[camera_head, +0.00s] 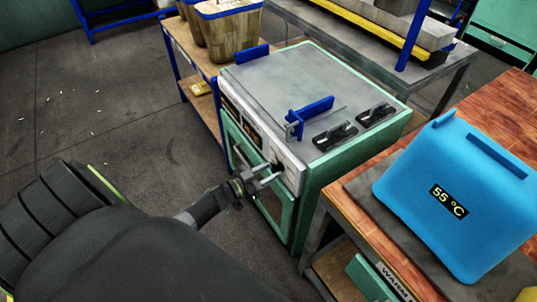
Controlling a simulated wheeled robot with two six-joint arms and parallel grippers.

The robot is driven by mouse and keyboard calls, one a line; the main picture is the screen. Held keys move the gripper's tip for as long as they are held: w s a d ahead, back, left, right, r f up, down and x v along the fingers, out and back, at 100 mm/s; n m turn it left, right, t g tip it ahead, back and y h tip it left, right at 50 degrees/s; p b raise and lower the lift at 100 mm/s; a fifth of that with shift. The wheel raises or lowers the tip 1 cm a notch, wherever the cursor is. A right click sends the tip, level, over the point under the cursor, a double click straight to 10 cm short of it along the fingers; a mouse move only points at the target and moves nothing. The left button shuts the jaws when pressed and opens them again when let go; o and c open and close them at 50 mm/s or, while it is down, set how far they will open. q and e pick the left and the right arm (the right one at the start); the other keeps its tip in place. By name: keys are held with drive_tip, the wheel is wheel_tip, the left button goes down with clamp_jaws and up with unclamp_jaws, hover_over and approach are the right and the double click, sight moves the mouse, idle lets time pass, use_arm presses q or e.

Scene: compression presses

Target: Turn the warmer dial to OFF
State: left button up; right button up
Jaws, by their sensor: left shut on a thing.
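A green cabinet machine (322,195) with a grey metal top stands in the middle. Its light front panel (288,165) carries a small dark dial (277,163), partly hidden by my fingers. My left gripper (269,180) reaches in from the lower left and is shut at this panel, on what looks like the dial. The dial's pointer and markings are too small to read. A blue box (452,245) at the right has a display reading 55 °C. My right gripper is not in view.
Blue brackets (307,112) and black fittings (335,137) sit on the machine's top. A wooden-topped bench (488,105) at the right bears the blue box on a dark mat. Wooden buckets (232,38) stand behind. Open floor (120,110) lies at the left.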

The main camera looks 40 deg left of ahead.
use_arm(q)
drive_tip(key=n+p, duration=0.1)
drive_tip(key=n, duration=0.4)
drive_tip(key=shift+n, duration=0.3)
drive_tip(key=n+p, duration=0.1)
drive_tip(key=n, duration=0.4)
drive_tip(key=shift+n, duration=0.3)
drive_tip(key=shift+f+n, duration=0.1)
drive_tip(key=shift+n, duration=0.2)
drive_tip(key=o, duration=1)
